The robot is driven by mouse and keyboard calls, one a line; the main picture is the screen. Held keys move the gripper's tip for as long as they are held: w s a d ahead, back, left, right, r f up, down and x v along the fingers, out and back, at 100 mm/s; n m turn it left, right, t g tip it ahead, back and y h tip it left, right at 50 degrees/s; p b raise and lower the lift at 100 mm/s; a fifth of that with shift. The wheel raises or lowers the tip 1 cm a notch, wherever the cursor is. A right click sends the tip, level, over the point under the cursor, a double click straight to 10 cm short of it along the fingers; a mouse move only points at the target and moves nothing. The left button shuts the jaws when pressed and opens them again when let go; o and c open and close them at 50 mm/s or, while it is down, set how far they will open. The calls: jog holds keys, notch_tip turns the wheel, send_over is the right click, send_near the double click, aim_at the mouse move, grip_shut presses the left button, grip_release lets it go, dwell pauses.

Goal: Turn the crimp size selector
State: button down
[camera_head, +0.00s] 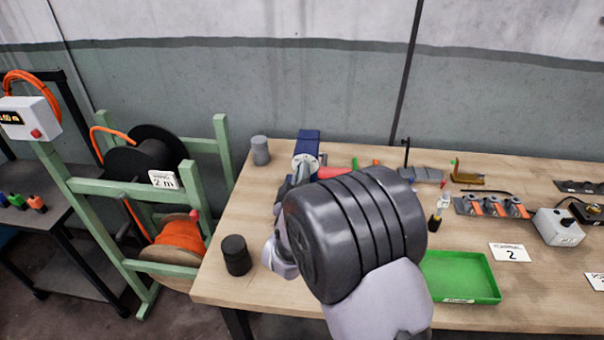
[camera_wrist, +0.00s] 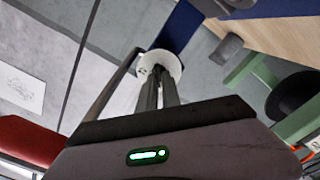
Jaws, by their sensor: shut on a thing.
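The crimp size selector is a white round dial (camera_head: 306,160) on the front of a blue crimping machine (camera_head: 308,138) at the back left of the workbench. My gripper (camera_head: 299,174) reaches it from the front, and my arm hides part of the machine. In the wrist view the white dial (camera_wrist: 160,66) sits at the tips of my gripper (camera_wrist: 157,88). The fingers are close together and shut on the dial's middle, where the grip itself is mostly hidden. The dial's markings are too small to read.
A grey cylinder (camera_head: 260,150) stands left of the machine and a black one (camera_head: 236,255) near the bench's left edge. A red handle (camera_head: 333,172) lies close right of my gripper. A green tray (camera_head: 460,277) is at the front right. Cable reels stand left of the bench.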

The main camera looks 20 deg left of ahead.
jog(key=shift+n, duration=1.2)
jog(key=shift+f, duration=0.1)
jog(key=c, duration=1.5)
grip_release()
jog(key=shift+c, duration=0.2)
jog(key=p+v, duration=0.1)
jog(key=v, duration=1.6)
jog(key=shift+s, duration=0.25)
